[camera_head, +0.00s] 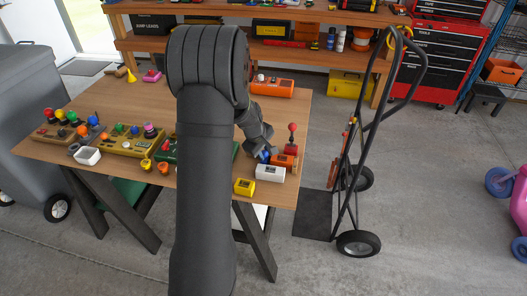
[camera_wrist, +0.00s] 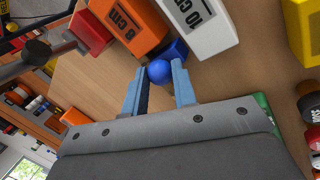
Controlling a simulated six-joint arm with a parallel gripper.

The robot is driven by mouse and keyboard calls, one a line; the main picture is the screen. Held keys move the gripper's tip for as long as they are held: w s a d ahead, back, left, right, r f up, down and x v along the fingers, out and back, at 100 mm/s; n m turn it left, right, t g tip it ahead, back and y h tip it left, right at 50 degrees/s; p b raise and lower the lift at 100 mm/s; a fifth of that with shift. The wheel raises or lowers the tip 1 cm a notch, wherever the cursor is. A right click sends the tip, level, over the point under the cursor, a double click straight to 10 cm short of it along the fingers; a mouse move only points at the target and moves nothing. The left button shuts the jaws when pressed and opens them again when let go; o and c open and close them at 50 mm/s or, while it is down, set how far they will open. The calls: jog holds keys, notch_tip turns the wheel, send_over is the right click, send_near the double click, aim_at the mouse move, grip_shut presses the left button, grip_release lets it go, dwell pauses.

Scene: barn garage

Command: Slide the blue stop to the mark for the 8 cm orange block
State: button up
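The blue stop (camera_wrist: 178,50) has a round blue knob (camera_wrist: 160,71) and sits beside the blocks; in the head view it shows as a small blue patch (camera_head: 264,156). The orange block (camera_wrist: 130,22), marked 8 CM, stands close by it, and also shows in the head view (camera_head: 286,161). A white block (camera_wrist: 205,24), marked 10 CM, is on the other side. My gripper (camera_wrist: 159,72) has its two blue fingers apart, one on each side of the knob, with small gaps visible. The mark itself cannot be made out.
A yellow block (camera_head: 244,187) stands near the table's front right edge. A red block (camera_head: 290,149) with a red-knobbed stick is behind the orange one. A green board (camera_head: 165,150) and a yellow-green board (camera_head: 122,142) lie to the left. My arm hides the table's middle.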

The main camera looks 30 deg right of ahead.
grip_shut()
jog(key=shift+s+d, duration=0.5)
jog(key=o, duration=0.9)
grip_release()
jog(key=shift+c, duration=0.2)
jog(key=shift+r, duration=0.1)
jog(key=v, duration=1.7)
jog(key=shift+a+r, duration=0.1)
jog(key=x, duration=1.7)
jog(key=shift+f, duration=0.2)
